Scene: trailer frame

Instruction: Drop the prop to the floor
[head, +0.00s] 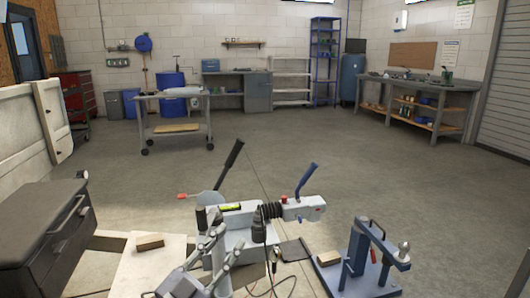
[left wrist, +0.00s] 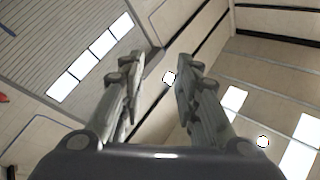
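I cannot make out the prop for certain in either view. The grey trailer coupling (head: 235,236) stands low in the middle of the head view, with a black lever (head: 231,158), a blue-handled coupling head (head: 305,206) and a black ribbed bellows (head: 269,211). My left gripper (head: 207,248) is at the lower left of the coupling, in front of part of it. In the left wrist view, its two fingers (left wrist: 158,88) stand apart with nothing between them and point up toward the ceiling. My right gripper is not in view.
A blue stand with a ball (head: 365,262) is right of the coupling, with a wooden block (head: 328,257) nearby. Another block (head: 150,242) lies on a pale board at left. A dark drawer box (head: 45,235) fills the left edge. The floor beyond (head: 400,185) is clear.

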